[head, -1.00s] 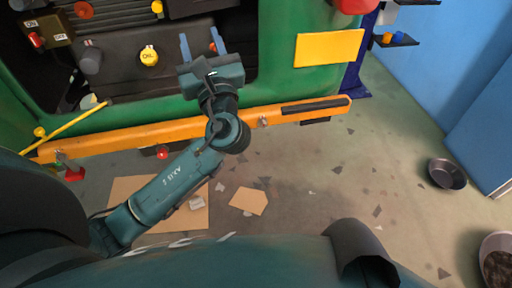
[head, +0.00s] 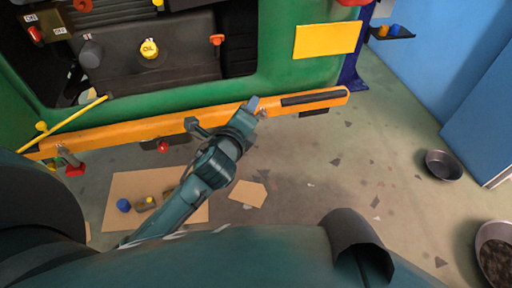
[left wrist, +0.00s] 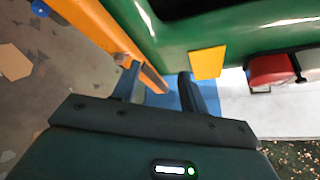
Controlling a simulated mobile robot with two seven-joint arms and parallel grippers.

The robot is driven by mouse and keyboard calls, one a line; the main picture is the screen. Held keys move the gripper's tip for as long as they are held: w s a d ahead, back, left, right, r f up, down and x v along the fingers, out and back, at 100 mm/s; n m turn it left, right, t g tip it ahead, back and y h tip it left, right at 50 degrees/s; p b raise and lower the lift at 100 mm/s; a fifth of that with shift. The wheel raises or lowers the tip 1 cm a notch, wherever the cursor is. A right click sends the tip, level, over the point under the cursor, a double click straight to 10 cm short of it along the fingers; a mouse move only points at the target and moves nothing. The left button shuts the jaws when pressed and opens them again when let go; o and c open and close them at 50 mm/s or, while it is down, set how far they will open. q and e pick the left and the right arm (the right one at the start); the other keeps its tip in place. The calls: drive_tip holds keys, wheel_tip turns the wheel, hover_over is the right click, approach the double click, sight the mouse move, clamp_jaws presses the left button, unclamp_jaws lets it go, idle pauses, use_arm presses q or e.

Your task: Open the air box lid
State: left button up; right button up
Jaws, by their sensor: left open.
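The open engine bay of the green vehicle (head: 277,66) is at the upper left of the head view. In it sits a dark box (head: 180,55) with a red knob (head: 217,40) at its right end and a yellow oil cap (head: 149,48). I cannot tell for sure which part is the air box lid. My left gripper (head: 222,114) is open and empty, in front of the orange bar (head: 300,101) and below the bay. In the left wrist view the open fingers (left wrist: 158,88) show near the bar's end. My right gripper is not in view.
A yellow rod (head: 78,116) lies at the bay's left edge. A cardboard sheet (head: 122,188) with small parts is on the floor. A metal bowl (head: 443,165) and a blue wall (head: 425,50) are at the right. The floor between is mostly clear.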

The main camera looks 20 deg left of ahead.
use_arm(q)
drive_tip(key=s+d+f+n+g+h, duration=0.1)
drive_tip(key=s+d+f+n+h, duration=0.3)
drive_tip(key=n, duration=0.3)
drive_tip(key=shift+s+d+f+n+h, duration=0.35)
drive_tip(key=shift+s+f, duration=0.15)
drive_tip(key=shift+s, duration=0.2)
